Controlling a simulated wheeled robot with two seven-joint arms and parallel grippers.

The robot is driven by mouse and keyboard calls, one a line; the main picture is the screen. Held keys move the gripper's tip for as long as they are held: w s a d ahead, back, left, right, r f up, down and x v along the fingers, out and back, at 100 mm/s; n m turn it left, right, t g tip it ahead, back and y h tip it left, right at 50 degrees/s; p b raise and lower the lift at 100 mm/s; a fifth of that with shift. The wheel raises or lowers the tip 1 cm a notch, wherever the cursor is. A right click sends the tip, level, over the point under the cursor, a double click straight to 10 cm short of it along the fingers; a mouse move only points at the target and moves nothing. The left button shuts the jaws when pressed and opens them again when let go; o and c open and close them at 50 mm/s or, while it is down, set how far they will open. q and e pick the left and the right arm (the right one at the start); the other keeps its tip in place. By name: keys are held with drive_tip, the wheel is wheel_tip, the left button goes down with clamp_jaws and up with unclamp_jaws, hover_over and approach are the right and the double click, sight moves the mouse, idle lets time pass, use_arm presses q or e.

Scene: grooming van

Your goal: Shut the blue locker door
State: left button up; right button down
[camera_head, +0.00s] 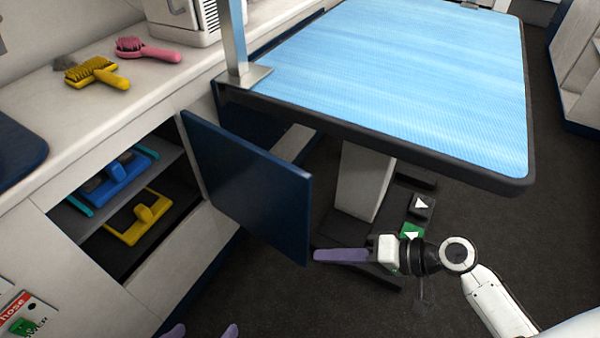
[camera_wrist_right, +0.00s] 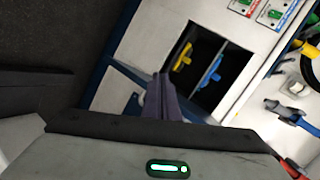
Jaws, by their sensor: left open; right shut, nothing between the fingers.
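The blue locker door (camera_head: 250,185) stands open, swung out from the white cabinet beside the open locker (camera_head: 130,205). Its free edge points toward the front right, under the table's near side. My right gripper (camera_head: 318,255) is shut and empty, with its purple fingertips close to the door's lower free corner; I cannot tell whether they touch. In the right wrist view its closed fingers (camera_wrist_right: 162,82) show in front of the open locker (camera_wrist_right: 203,68). My left gripper (camera_head: 203,331) is open at the bottom edge, with only its two fingertips showing, below and apart from the door.
The locker's shelves hold a blue item (camera_head: 108,183) and a yellow item (camera_head: 138,217). Yellow and pink brushes (camera_head: 147,50) lie on the counter (camera_head: 130,95). The blue-topped table (camera_head: 410,80) stands behind the door, above foot pedals (camera_head: 420,205). Dark floor lies before the cabinet.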

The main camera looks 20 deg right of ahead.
sight(302, 176)
drive_tip(key=w+d+r+m+t+y, duration=0.4)
drive_tip(key=w+d+r, duration=0.4)
drive_tip(key=r, duration=0.4)
drive_tip(key=w+a, duration=0.1)
drive_tip(key=a, duration=0.2)
drive_tip(key=w+a, duration=0.1)
drive_tip(key=a, duration=0.2)
drive_tip(key=w+a, duration=0.2)
drive_tip(key=a, duration=0.2)
drive_tip(key=shift+r+b, duration=0.35)
drive_tip(key=shift+b, duration=0.05)
drive_tip(key=shift+s+a, duration=0.25)
drive_tip(key=shift+a, duration=0.1)
use_arm(q)
drive_tip(key=shift+d+f, duration=0.2)
drive_tip(key=shift+d, duration=0.1)
